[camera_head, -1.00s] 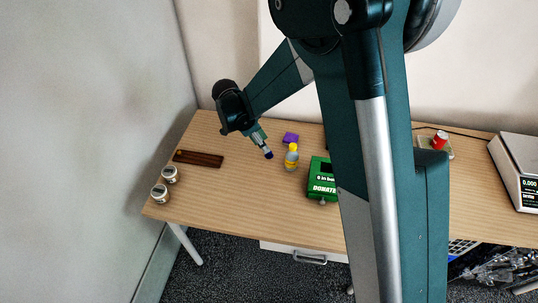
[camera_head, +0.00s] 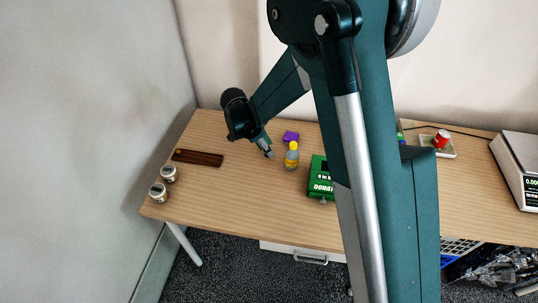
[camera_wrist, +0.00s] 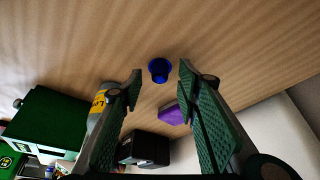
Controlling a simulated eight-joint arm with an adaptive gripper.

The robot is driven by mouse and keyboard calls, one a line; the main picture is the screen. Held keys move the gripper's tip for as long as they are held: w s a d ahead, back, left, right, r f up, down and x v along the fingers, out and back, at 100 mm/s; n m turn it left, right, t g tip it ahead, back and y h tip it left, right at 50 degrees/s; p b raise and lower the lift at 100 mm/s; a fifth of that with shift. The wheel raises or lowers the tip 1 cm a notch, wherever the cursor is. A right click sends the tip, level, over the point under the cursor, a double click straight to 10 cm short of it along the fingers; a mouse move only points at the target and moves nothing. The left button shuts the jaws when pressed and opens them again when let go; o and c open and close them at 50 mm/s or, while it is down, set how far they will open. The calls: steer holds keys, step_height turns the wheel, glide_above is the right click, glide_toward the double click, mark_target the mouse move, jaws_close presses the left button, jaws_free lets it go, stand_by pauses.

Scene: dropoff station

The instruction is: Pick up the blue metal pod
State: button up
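The blue metal pod (camera_wrist: 159,70) shows in the wrist view as a small round cup shape on the wooden table. It lies between and just beyond my fingertips, with a gap on each side. My gripper (camera_wrist: 162,82) is open and empty. In the head view my gripper (camera_head: 268,153) points down over the left part of the table, left of the yellow-capped bottle. The pod cannot be made out there; my gripper seems to hide it.
Nearby are the yellow-capped bottle (camera_head: 292,158), a purple block (camera_head: 291,137) and a green donation box (camera_head: 320,178). A dark wooden tray (camera_head: 198,158) and two jars (camera_head: 168,174) are to the left. A scale (camera_head: 516,165) stands far right.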

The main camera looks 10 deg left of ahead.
steer(key=shift+w+d+f, duration=0.1)
steer(key=shift+d+f, duration=0.05)
steer(key=shift+f, duration=0.25)
steer(key=c, duration=0.7)
